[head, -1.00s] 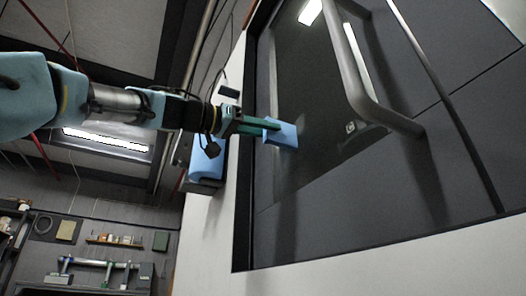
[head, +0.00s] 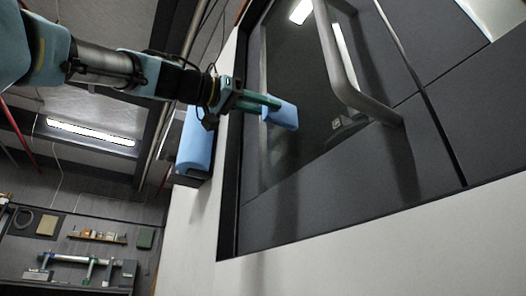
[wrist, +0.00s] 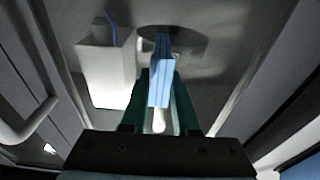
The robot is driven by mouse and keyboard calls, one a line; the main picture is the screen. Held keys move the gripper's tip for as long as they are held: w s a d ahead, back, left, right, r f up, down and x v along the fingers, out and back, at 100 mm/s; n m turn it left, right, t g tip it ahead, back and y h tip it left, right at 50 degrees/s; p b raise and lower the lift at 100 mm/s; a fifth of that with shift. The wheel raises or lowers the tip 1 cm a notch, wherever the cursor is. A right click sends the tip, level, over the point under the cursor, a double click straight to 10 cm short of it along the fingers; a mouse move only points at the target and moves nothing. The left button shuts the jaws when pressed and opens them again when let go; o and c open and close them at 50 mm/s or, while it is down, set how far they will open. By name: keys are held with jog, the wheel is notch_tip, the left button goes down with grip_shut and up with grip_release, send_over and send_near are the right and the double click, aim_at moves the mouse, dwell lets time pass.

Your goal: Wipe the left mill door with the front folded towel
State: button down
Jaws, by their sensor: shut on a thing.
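My gripper (head: 264,101) has green fingers shut on a blue folded towel (head: 284,114). The towel is at the left part of the dark window of the mill door (head: 310,205), left of the door's bar handle (head: 340,70). It looks to be at or very near the glass; exact contact is hard to tell. In the wrist view, the towel (wrist: 162,78) stands out between the fingers, with its far end at a dark patch on the grey surface. The handle (wrist: 20,125) shows at the left there.
A blue padded thing (head: 197,145) sits on the machine's side, close below my arm. The pale machine body (head: 215,230) frames the door. Shelves with a bench (head: 95,265) stand far at the lower left. A white box shape (wrist: 106,70) shows in the wrist view.

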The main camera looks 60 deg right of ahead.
jog(key=shift+r+p, duration=0.35)
jog(key=shift+r, duration=0.3)
jog(key=w+d+p, duration=0.6)
jog(key=w+d, duration=0.2)
jog(key=w, duration=0.4)
jog(key=shift+d+p, duration=0.3)
dwell(0.6)
jog(key=shift+f, duration=0.1)
jog(key=shift+r+b+v, duration=0.15)
jog(key=shift+b+v, duration=0.5)
jog(key=shift+v, duration=0.85)
jog(key=shift+r+b+v, duration=0.2)
jog(key=shift+b+v, duration=0.45)
jog(key=shift+v, duration=0.8)
jog(key=shift+a, duration=0.2)
